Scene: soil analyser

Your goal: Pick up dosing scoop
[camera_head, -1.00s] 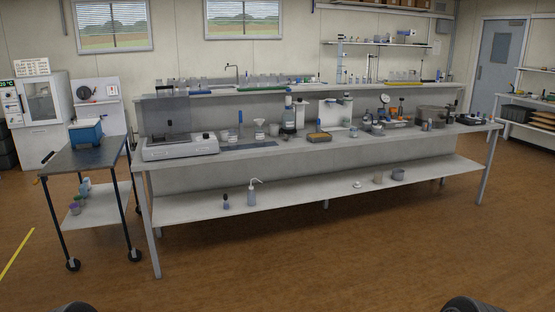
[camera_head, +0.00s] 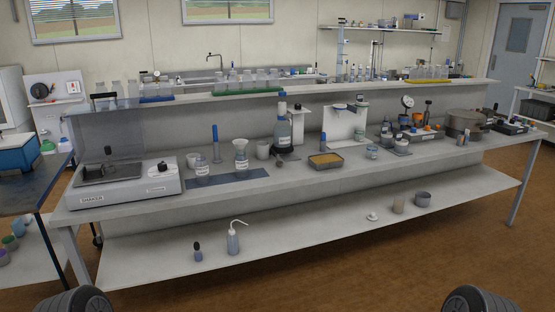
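I cannot pick out the dosing scoop for certain. A small grey rounded item (camera_head: 279,167) lies on the bench in front of the dark-based bottle (camera_head: 283,133); it is too small to tell whether it is the scoop. A shallow tray of yellow-brown material (camera_head: 325,161) sits to its right on the bench top (camera_head: 300,181). Neither gripper is in view. Only dark rounded parts of my own body show at the bottom left and bottom right edges.
A shaker (camera_head: 125,186) stands at the bench's left end, beside a blue mat (camera_head: 228,179) with flasks. Pots and instruments crowd the right half. A wash bottle (camera_head: 233,240) stands on the lower shelf (camera_head: 320,232). A dark cart (camera_head: 35,190) is at left. Floor in front is clear.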

